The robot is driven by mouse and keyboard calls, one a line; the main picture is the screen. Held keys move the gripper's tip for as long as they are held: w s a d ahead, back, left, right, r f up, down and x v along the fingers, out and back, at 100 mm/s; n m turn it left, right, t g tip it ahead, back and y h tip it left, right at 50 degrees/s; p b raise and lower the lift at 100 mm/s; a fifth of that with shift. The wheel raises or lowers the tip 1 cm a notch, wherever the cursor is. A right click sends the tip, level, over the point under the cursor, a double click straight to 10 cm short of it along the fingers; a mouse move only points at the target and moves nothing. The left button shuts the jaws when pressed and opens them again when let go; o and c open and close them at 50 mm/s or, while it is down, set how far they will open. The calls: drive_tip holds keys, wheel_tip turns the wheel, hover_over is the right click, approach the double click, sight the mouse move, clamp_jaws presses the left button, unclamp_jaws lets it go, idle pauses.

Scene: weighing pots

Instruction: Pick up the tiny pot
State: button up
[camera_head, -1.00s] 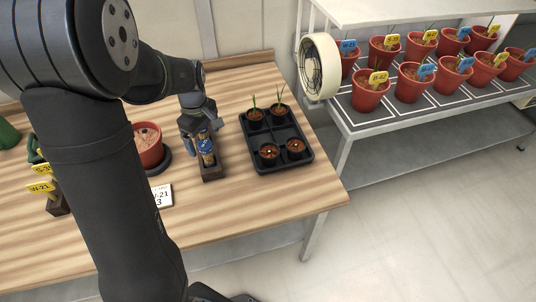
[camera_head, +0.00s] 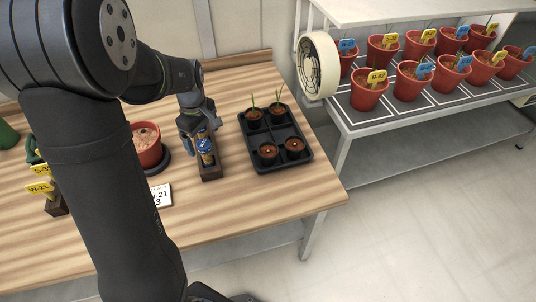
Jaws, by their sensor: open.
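Several tiny brown pots sit in the black tray (camera_head: 275,171) on the wooden bench. The two back pots, back left (camera_head: 253,115) and back right (camera_head: 277,110), hold green shoots. The front left pot (camera_head: 267,152) and front right pot (camera_head: 293,146) show mostly soil with a small pale speck. My gripper (camera_head: 206,139) is open, left of the tray, pointing down over a small dark wooden holder (camera_head: 211,172) with blue and tan tags (camera_head: 204,146). The tags show between or just behind the fingers; I cannot tell whether they touch. The gripper is apart from the pots.
A red pot (camera_head: 148,151) on a dark saucer stands left of my gripper. A fan (camera_head: 320,66) stands behind the tray's right. Tagged red pots fill the right shelf. The bench's front right is clear.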

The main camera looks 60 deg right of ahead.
drive_tip(key=c, duration=0.5)
drive_tip(key=shift+o, duration=0.2)
drive_tip(key=s+d+r+m+t+h, duration=0.1)
drive_tip(key=s+d+r+m, duration=0.25)
drive_tip(key=s+m, duration=0.5)
drive_tip(key=m+h, duration=0.2)
drive_tip(key=m, duration=0.3)
approach(268, 151)
drive_tip(key=x, duration=0.3)
drive_tip(key=shift+s+a+f, duration=0.15)
drive_tip(key=shift+s+f, duration=0.2)
drive_tip(key=shift+f, duration=0.1)
drive_tip(key=shift+w+d+x, duration=0.15)
drive_tip(key=shift+w+x, duration=0.05)
drive_tip(key=shift+x, duration=1.15)
drive_tip(key=shift+w+d+x, duration=0.15)
drive_tip(key=shift+d+x, duration=0.05)
drive_tip(key=shift+x, duration=1.2)
